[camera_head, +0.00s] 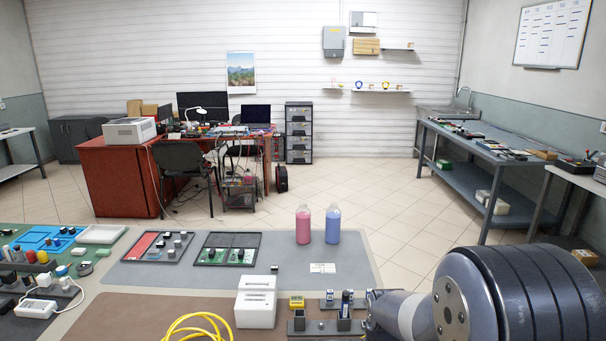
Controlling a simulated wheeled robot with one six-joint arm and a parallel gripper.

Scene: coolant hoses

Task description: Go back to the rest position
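My arm enters at the lower right, with a large dark ribbed joint and a paler grey link reaching left over the workbench's front edge. My gripper is not in view, so I cannot see its fingers or whether it holds anything. On the bench (350,262) stand a bottle of pink liquid (303,226) and a bottle of blue liquid (333,225), both upright near the far edge. A yellow hose (196,325) lies coiled at the front edge, partly cut off by the picture.
A white box (256,302) and a small yellow block (296,302) stand near the front, left of my arm. Dark holders (326,326) stand close to my arm link. Two part trays (158,247) (228,249) lie farther back. Open tiled floor (400,205) lies beyond the bench.

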